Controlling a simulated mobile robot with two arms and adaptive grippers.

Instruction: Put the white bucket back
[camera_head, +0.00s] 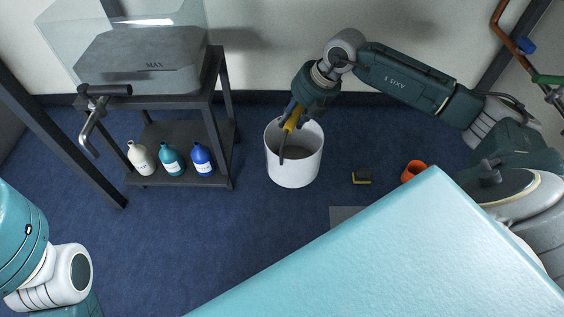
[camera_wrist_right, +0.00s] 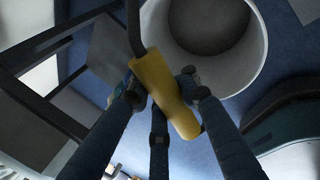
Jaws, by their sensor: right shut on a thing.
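The white bucket (camera_head: 293,172) is in the middle of the head view, open side up, over the blue floor. It also shows at the top of the wrist view (camera_wrist_right: 235,72). My right gripper (camera_head: 296,112) is above its far rim, with its fingers closed around a yellow grip (camera_head: 292,120). A dark rod runs from the yellow grip down across the bucket's opening. In the wrist view the fingers press on the yellow grip (camera_wrist_right: 163,92) from both sides. I cannot tell whether the rod joins the bucket's rim. My left gripper is out of view.
A dark sink stand (camera_head: 180,98) with a tap (camera_head: 100,110) is left of the bucket. Its lower shelf holds white, teal and blue bottles (camera_head: 172,160). A small yellow-black block (camera_head: 361,177) and an orange cup (camera_head: 413,171) lie right. Floor left of the bucket is clear.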

